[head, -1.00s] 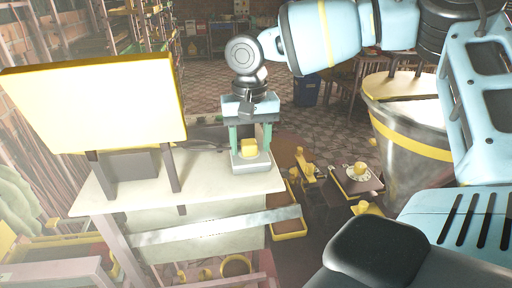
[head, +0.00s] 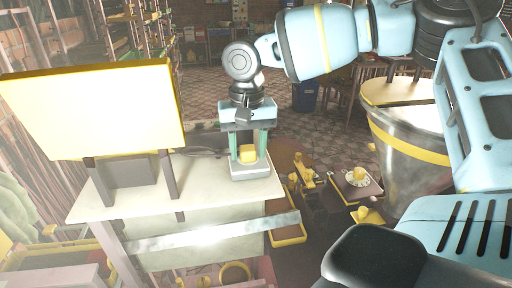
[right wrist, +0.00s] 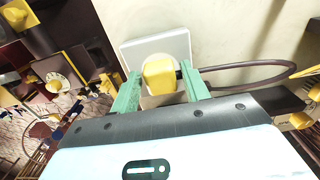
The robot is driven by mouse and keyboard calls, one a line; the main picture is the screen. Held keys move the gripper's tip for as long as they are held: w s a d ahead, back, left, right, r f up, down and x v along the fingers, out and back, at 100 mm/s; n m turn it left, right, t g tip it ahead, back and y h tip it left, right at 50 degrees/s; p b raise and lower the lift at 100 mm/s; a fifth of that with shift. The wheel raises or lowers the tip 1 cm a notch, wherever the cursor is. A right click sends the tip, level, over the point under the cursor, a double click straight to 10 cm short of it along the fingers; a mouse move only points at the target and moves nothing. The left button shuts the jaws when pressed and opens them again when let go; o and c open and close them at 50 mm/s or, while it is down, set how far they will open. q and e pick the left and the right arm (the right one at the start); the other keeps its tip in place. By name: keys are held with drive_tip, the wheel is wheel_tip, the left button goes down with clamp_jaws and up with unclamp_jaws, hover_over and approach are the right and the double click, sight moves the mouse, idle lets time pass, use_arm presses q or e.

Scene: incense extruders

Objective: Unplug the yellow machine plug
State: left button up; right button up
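The yellow plug (head: 248,154) is a small rounded block sitting in a pale grey socket box (head: 250,172) at the right end of the white table. My right gripper (head: 248,158) points down over it, with one green finger on each side of the plug. In the right wrist view the plug (right wrist: 159,75) lies between the two green fingertips (right wrist: 163,84). A gap shows at the left finger; the right finger is very close, and contact is unclear. The grey socket box (right wrist: 158,50) shows behind the plug. My left gripper is not in view.
A large yellow-edged panel (head: 90,110) stands on the white table (head: 225,192), left of the socket. A dark cable (right wrist: 250,68) loops beside the plug. A metal drum (head: 412,150) with a yellow band stands at right. Yellow machine parts lie low behind the table.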

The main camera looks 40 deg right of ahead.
sight(246, 148)
clamp_jaws()
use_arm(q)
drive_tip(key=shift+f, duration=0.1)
use_arm(e)
drive_tip(key=shift+r, duration=0.1)
drive_tip(key=shift+w+r+p, duration=0.2)
drive_tip(key=shift+r+p, duration=0.3)
drive_tip(key=shift+r, duration=1.15)
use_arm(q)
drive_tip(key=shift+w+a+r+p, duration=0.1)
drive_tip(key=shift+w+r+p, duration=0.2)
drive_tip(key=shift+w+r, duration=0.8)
use_arm(e)
drive_tip(key=shift+a+r, duration=0.1)
drive_tip(key=shift+r, duration=1.1)
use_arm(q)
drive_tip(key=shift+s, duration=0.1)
